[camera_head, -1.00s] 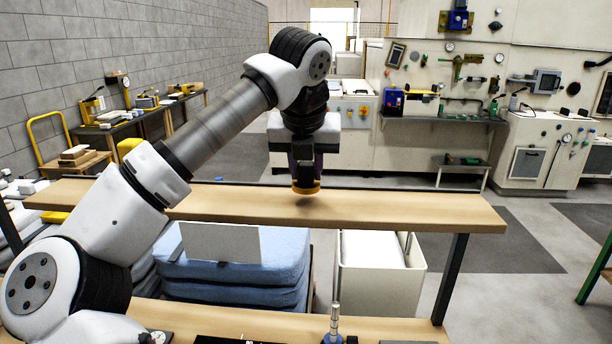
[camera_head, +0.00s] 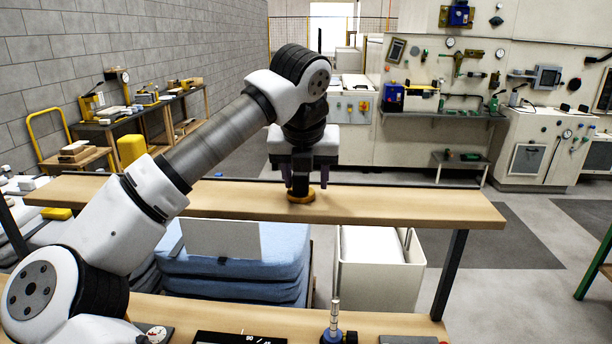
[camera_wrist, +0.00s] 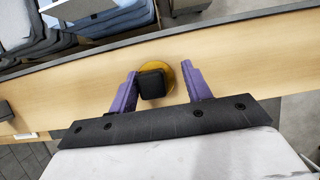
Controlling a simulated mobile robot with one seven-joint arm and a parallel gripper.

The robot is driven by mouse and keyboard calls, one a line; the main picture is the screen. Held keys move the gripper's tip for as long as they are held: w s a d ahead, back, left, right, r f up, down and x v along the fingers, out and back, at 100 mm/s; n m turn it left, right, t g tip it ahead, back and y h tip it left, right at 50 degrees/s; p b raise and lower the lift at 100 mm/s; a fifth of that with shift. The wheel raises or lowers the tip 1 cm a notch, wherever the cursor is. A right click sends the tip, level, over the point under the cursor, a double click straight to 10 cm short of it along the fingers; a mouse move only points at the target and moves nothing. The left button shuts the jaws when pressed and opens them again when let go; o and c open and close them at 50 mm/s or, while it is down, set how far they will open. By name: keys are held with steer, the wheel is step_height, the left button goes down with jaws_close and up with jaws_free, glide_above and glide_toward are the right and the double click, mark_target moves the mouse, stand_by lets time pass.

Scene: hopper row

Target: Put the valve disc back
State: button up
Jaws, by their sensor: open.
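The valve disc (camera_head: 301,197) is a flat orange-yellow disc with a black block-shaped grip on top. It lies on the wooden upper shelf (camera_head: 400,207). In the wrist view the disc (camera_wrist: 176,80) shows around its black grip (camera_wrist: 152,85), between the two purple fingers. My gripper (camera_head: 301,184) points down over the disc; in the wrist view its fingers (camera_wrist: 160,84) are open, with a gap on each side of the black grip. The disc's underside is hidden against the shelf.
On the lower bench a metal stem on a dark blue base (camera_head: 334,325) stands upright, beside a black marked plate (camera_head: 240,338) and a round gauge (camera_head: 157,334). A white bin (camera_head: 378,270) and blue stacked sacks (camera_head: 235,265) stand below the shelf. The shelf's right part is clear.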

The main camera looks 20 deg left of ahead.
steer(key=shift+r, duration=0.25)
steer(key=p+v, duration=0.1)
steer(key=v, duration=1)
steer(key=shift+s+r, duration=0.2)
steer(key=shift+r, duration=0.15)
steer(key=shift+d, duration=0.1)
